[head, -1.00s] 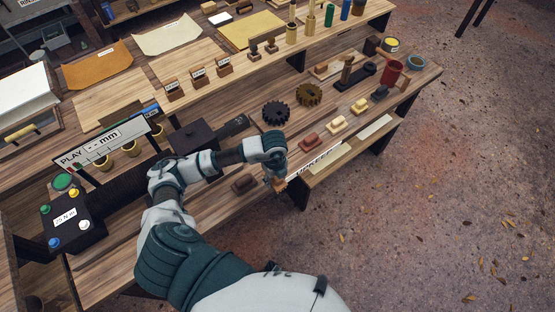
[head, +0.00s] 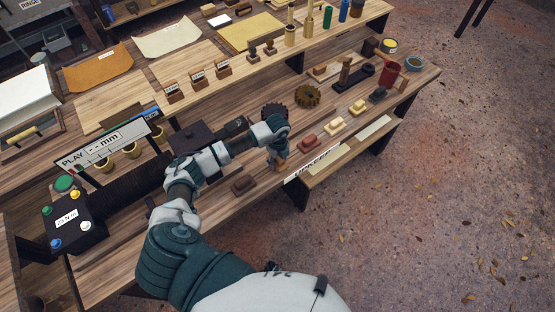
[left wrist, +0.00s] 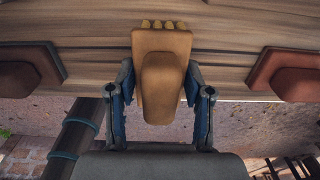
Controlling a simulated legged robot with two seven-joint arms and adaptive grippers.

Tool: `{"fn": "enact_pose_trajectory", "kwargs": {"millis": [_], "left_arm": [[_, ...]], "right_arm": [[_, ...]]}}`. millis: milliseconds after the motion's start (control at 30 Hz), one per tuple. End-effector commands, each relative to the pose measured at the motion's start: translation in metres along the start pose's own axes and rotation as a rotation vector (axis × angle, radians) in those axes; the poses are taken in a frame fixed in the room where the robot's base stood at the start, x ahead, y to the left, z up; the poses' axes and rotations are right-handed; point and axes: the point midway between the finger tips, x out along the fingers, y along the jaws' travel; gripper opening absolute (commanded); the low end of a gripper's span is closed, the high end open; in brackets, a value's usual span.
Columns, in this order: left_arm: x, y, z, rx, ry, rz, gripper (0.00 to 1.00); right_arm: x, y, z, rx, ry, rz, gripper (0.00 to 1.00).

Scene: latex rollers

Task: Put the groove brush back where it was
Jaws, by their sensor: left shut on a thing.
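The groove brush is a tan wooden block with a raised grip and a row of yellow bristles; it fills the middle of the left wrist view (left wrist: 165,85). My left gripper (left wrist: 160,110) is shut on its grip, one finger on each side. In the head view my left gripper (head: 279,158) is over the front of the lower bench, between a brown brush (head: 244,186) and a red-brown brush (head: 309,141). The held brush is mostly hidden there. I cannot tell whether it touches the wood. My right gripper is not in view.
Pale (head: 335,125) and yellow (head: 358,107) brushes continue the row to the right. A white label (head: 313,163) is on the bench's front edge. A dark box (head: 193,138) stands behind my forearm.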

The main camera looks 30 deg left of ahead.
Motion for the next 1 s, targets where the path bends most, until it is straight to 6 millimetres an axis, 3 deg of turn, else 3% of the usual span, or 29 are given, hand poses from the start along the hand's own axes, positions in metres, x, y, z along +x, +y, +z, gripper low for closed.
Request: {"fn": "enact_pose_trajectory", "kwargs": {"millis": [100,133,200,500,633,1000], "left_arm": [[0.003,0.000,0.000,0.000,0.000,0.000,0.18],[0.002,0.000,0.000,0.000,0.001,0.000,0.58],[0.002,0.001,0.001,0.000,0.001,0.000,0.76],[0.001,0.001,0.002,0.000,0.002,0.000,0.76],[-0.007,0.000,0.002,-0.001,0.001,-0.003,0.76],[-0.085,0.000,0.001,0.000,0.000,-0.004,0.76]], "right_arm": [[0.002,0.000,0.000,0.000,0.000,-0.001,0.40],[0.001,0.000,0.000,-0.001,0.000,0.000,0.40],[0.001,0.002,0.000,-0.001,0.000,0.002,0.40],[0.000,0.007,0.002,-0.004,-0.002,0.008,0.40],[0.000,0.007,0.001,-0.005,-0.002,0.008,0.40],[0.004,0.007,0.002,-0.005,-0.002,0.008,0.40]]}}
